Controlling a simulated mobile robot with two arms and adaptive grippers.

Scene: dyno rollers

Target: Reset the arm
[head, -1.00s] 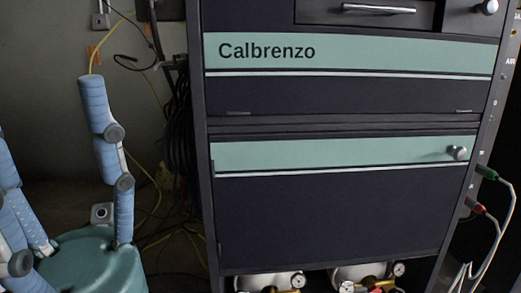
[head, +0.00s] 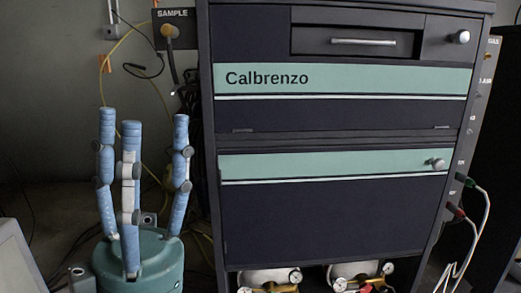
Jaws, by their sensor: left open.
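My left gripper (head: 141,125) stands at the left of the head view, its blue-padded fingers pointing up from a teal body. The fingers are spread apart and nothing is between them. It is in front of the grey wall, to the left of the dark Calbrenzo cabinet (head: 320,220), and looks apart from it. My right gripper is not in view.
The cabinet has a drawer handle (head: 363,42) and two round knobs. Gas regulators (head: 268,279) sit beneath it. White cables (head: 483,225) hang from its right side. A yellow cable and a SAMPLE box (head: 174,28) are behind my gripper. A pale grey edge (head: 18,262) shows at lower left.

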